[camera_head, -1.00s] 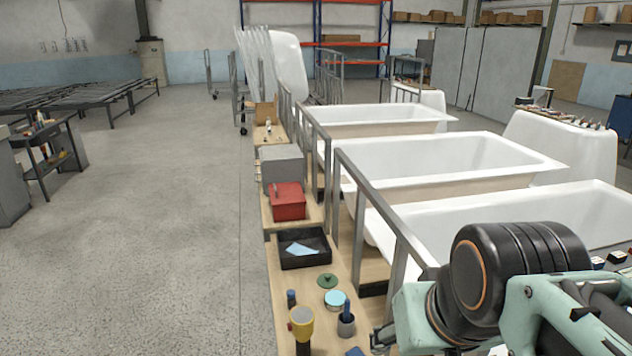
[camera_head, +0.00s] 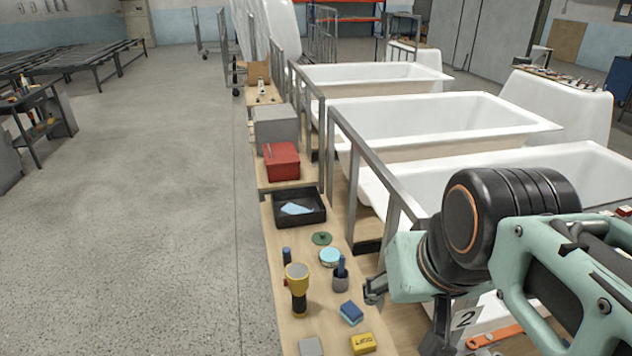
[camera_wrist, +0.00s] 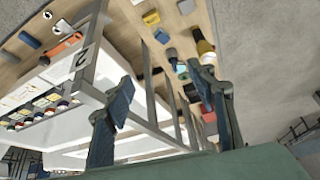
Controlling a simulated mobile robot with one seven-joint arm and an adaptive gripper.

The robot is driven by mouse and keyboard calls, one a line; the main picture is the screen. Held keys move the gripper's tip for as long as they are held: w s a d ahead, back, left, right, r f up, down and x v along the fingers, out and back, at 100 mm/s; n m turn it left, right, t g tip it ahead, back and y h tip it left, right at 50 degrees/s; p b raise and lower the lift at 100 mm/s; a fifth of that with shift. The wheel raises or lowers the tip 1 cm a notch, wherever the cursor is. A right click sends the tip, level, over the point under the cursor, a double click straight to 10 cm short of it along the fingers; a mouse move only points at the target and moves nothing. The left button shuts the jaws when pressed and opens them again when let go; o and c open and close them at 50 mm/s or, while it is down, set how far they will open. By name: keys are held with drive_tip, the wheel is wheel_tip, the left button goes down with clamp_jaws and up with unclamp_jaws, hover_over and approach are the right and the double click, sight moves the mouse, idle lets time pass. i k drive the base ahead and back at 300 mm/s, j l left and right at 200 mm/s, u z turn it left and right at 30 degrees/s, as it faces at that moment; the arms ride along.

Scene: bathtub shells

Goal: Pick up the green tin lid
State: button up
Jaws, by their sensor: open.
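The green tin lid (camera_head: 322,238) is a small dark green disc with a knob-like middle. It lies flat on the narrow wooden bench in the head view, between the black tray and the light blue round tin (camera_head: 330,257). My gripper shows in the wrist view (camera_wrist: 163,98) with its two fingers wide apart and nothing between them. In the head view my gripper is to the right of the lid and nearer the camera, apart from it, and partly hidden by my arm. I cannot pick out the lid for certain in the wrist view.
A metal rail (camera_head: 365,158) and white bathtubs (camera_head: 430,120) flank the bench on the right. Open floor lies left.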

sight(322, 238)
drive_tip(key=k+j, duration=0.2)
drive_tip(key=j, duration=0.15)
drive_tip(key=k+j+z, duration=0.1)
drive_tip(key=j, duration=0.3)
drive_tip(key=k+j, duration=0.35)
drive_tip(key=j+z, duration=0.2)
drive_tip(key=j, duration=0.6)
drive_tip(key=i+j+z, duration=0.1)
drive_tip(key=j, duration=0.65)
drive_tip(key=i+j+z, duration=0.1)
drive_tip(key=i+j, duration=0.15)
drive_tip(key=i+j+z, duration=0.1)
drive_tip(key=i+j, duration=0.15)
drive_tip(key=j, duration=0.25)
drive_tip(key=i+j+z, duration=0.2)
drive_tip(key=i+j, duration=0.45)
drive_tip(key=i+j+z, duration=0.1)
drive_tip(key=i, duration=0.4)
drive_tip(key=i+j+z, duration=0.1)
drive_tip(key=i, duration=0.4)
drive_tip(key=j, duration=0.1)
